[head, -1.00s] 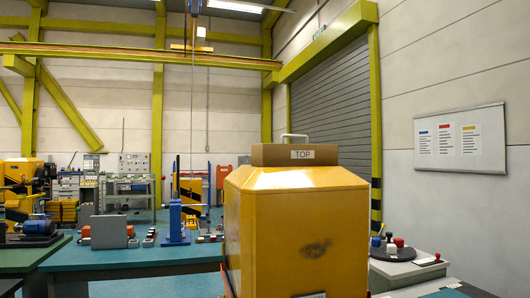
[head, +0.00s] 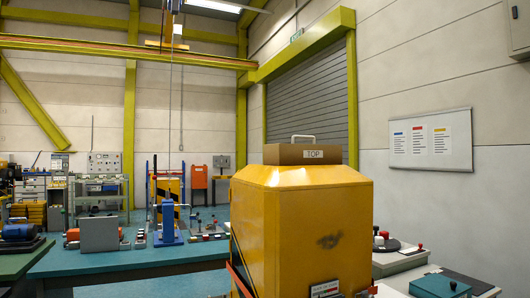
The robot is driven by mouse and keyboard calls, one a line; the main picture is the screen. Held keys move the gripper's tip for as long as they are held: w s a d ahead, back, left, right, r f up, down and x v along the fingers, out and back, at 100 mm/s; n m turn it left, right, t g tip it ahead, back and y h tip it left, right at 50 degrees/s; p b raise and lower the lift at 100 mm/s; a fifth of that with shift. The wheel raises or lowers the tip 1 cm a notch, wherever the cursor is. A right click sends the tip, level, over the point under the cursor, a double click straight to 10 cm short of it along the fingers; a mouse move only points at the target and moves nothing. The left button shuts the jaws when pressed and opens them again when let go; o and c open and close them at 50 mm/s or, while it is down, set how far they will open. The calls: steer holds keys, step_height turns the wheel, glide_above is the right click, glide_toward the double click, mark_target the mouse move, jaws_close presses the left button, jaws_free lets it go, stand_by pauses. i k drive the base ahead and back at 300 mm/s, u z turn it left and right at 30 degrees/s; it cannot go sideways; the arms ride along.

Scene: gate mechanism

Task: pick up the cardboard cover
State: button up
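The cardboard cover (head: 285,154) is a low brown box with a white label reading TOP. It sits on top of a yellow machine housing (head: 300,215) with bevelled upper edges. A pale handle (head: 303,138) stands up at the cover's upper edge. My gripper is not in the head view, so its distance from the cover cannot be seen.
A teal workbench (head: 120,263) with a blue press (head: 167,213) and a grey box (head: 99,234) stands to the left. A pale table (head: 400,262) with small knobs is right of the housing. A notice board (head: 431,140) hangs on the right wall.

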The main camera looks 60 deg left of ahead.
mark_target(280, 154)
steer(key=u, duration=0.95)
steer(key=i, duration=0.2)
